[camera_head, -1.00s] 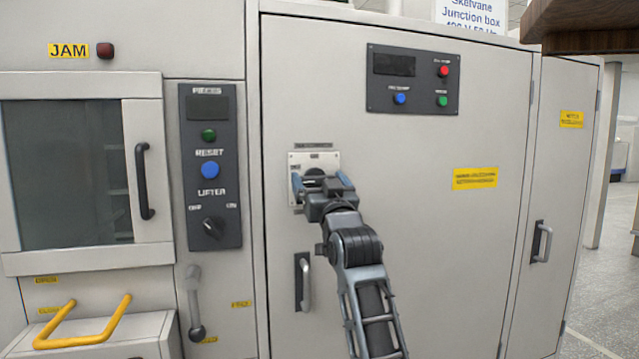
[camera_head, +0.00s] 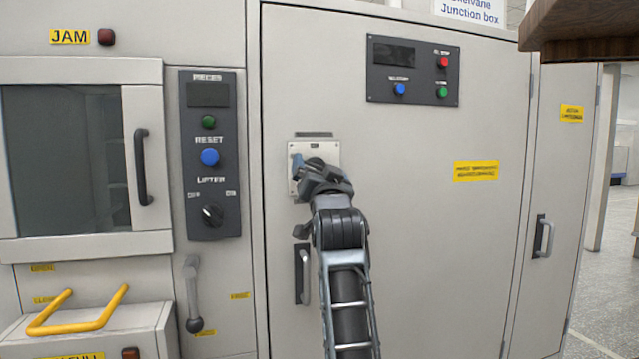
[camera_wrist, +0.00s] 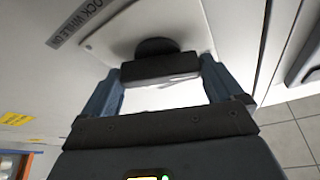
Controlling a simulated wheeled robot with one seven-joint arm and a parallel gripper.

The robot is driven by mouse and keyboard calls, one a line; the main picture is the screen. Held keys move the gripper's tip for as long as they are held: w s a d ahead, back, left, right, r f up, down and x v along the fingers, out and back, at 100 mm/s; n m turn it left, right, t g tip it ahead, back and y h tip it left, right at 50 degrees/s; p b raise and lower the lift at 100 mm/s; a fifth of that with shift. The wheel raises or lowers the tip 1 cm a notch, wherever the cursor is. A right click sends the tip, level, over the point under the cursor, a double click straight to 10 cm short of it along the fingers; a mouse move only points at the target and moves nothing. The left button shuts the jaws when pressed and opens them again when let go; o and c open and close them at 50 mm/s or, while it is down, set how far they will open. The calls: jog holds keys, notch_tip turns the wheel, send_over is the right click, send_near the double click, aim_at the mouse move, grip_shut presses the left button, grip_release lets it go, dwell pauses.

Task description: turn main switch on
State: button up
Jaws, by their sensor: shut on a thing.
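The main switch is a dark knob (camera_wrist: 155,66) on a pale square plate (camera_head: 332,151) on the large grey cabinet door. My gripper (camera_head: 310,165) is at the plate, and its hand hides most of the knob in the head view. In the wrist view my gripper's two blue fingers (camera_wrist: 163,75) stand on either side of the knob's dark bar, shut on it. The wrist view is tilted against the plate. The switch's exact position marks are not readable.
A door handle (camera_head: 302,275) sits just below the switch, close to my arm. A control panel with a lifter knob (camera_head: 212,215) is to the left. A panel with buttons (camera_head: 420,95) is above right. A brown overhead board (camera_head: 580,30) juts in at upper right.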

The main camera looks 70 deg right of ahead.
jog(key=m+g+b, duration=0.2)
jog(key=m+b, duration=0.1)
jog(key=m, duration=0.2)
jog(key=shift+f+b, duration=0.2)
jog(key=shift+b, duration=0.1)
jog(key=shift+c, duration=0.2)
jog(key=shift+s+d+r+m+g+y+b, duration=0.2)
jog(key=shift+m+g+b, duration=0.5)
jog(key=shift+m, duration=1.2)
jog(key=shift+w+a+f+m+g+y+b, duration=0.15)
jog(key=shift+m+g+y+b, duration=0.4)
jog(key=shift+m, duration=1.35)
jog(key=shift+s+d+r+m+g+y+b, duration=0.1)
jog(key=shift+m+g+b, duration=0.75)
jog(key=shift+m, duration=1.05)
jog(key=o, duration=0.7)
jog(key=shift+o, duration=0.2)
jog(key=v, duration=0.7)
jog(key=shift+a, duration=0.4)
